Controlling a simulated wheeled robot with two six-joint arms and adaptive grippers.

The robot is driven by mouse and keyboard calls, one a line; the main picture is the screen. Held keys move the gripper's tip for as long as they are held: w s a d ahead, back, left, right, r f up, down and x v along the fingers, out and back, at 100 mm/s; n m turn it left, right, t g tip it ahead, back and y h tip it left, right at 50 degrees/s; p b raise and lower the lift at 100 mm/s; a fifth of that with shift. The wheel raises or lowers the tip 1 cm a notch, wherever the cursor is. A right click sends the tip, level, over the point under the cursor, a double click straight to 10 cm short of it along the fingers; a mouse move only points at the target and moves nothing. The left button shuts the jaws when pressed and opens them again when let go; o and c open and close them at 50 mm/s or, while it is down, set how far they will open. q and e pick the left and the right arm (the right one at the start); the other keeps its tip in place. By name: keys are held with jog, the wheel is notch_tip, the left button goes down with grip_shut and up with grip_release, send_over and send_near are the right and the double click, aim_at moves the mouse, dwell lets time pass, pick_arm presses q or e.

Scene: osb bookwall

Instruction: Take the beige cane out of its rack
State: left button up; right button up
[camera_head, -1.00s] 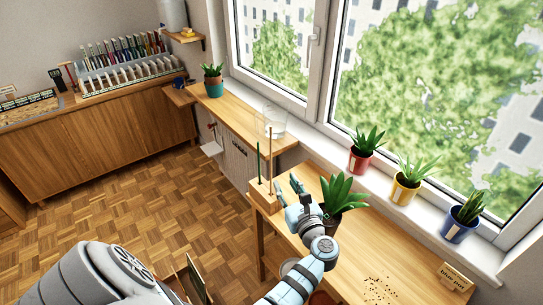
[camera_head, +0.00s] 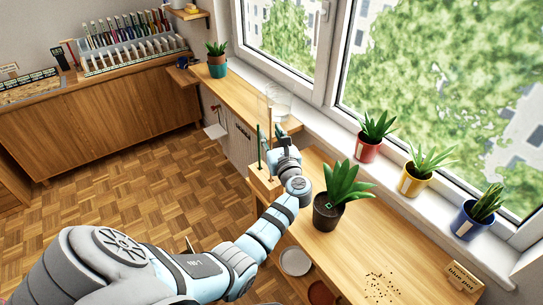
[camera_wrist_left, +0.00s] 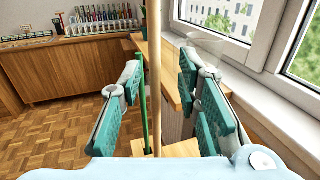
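The beige cane (camera_wrist_left: 154,75) stands upright in the wrist view, between the two fingers with a gap to each pad. In the head view it is mostly hidden by my left gripper (camera_head: 278,147). That gripper is open around the cane, just above the wooden rack (camera_head: 262,187). A green cane (camera_head: 260,150) stands in the same rack; in the wrist view it shows (camera_wrist_left: 146,115) just left of the beige one. My right gripper is not in view.
A potted plant (camera_head: 327,212) stands on the wooden table (camera_head: 340,250), right of my left wrist. A glass container (camera_head: 278,103) is behind the gripper on the higher shelf (camera_head: 240,98). Several potted plants line the windowsill. The table's front right is mostly clear, with scattered brown bits.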

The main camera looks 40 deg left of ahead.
pick_arm(q)
jog(key=shift+s+r, duration=0.2)
jog(key=shift+s, duration=0.15)
grip_shut()
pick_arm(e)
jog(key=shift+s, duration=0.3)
pick_arm(q)
jog(key=shift+w, duration=0.1)
jog(key=shift+r, duration=0.3)
notch_tip(320, 180, up, 10)
jog(key=p, duration=0.3)
jog(key=shift+f, duration=0.15)
notch_tip(320, 180, up, 2)
jog(key=shift+r+p, duration=0.1)
jog(key=shift+p, duration=0.45)
jog(key=shift+r, duration=1.7)
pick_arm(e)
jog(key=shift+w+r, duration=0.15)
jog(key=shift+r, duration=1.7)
